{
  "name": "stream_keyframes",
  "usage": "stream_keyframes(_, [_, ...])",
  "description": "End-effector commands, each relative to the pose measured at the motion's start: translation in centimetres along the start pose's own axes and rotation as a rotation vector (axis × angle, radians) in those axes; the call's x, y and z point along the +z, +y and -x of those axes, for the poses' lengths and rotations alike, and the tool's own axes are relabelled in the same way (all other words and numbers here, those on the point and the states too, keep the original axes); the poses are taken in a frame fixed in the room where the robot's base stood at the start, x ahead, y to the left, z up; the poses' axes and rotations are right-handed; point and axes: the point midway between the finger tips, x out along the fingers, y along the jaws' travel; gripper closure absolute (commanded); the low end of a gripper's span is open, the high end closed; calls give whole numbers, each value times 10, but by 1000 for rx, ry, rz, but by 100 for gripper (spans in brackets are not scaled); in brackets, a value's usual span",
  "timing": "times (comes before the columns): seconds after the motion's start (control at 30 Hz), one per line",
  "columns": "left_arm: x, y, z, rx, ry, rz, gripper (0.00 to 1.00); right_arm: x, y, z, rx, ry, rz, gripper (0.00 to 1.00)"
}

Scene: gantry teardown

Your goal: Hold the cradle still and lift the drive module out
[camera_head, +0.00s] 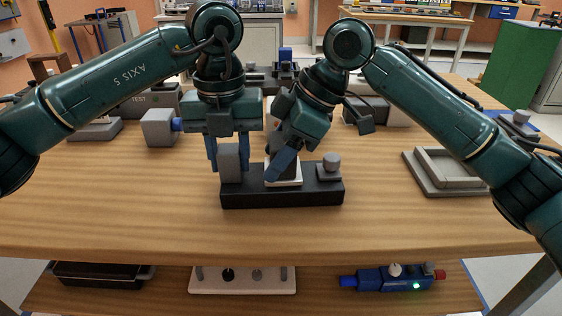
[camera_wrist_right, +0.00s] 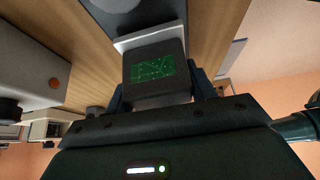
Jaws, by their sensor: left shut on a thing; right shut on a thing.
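The cradle is a long black base (camera_head: 283,198) on the wooden table, with a grey upright block (camera_head: 230,165) at its left end and a grey knobbed block (camera_head: 329,167) at its right end. My left gripper (camera_head: 228,158) is shut on the grey upright block, its blue fingers on either side. My right gripper (camera_head: 275,167) is tilted over the middle of the cradle and shut on the drive module. The right wrist view shows the module as a dark block with a green circuit-patterned face (camera_wrist_right: 153,68) between the fingers. A pale plate (camera_head: 284,183) shows at its foot; the head view mostly hides the module.
A grey tray (camera_head: 447,187) lies to the right on the table. A grey block with a blue end (camera_head: 158,127) and a box marked TEST (camera_head: 150,103) stand at the left. A lower shelf holds a blue device (camera_head: 395,279). The front table strip is clear.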

Motion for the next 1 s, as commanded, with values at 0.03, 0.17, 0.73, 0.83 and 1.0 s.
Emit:
stream_keyframes(0.03, [0,0,-2,3,4,3,97,-4,1,5,7,8,0,78])
stream_keyframes(0.17, [0,0,-2,3,5,4,97,-7,1,11,9,8,0,78])
stream_keyframes(0.73, [0,0,-2,2,4,1,97,-22,0,38,6,7,1,78])
stream_keyframes(0.83, [0,0,-2,2,4,1,97,-27,0,46,6,6,1,78])
stream_keyframes(1.0, [0,0,-2,2,3,1,97,-33,0,57,5,5,0,78])
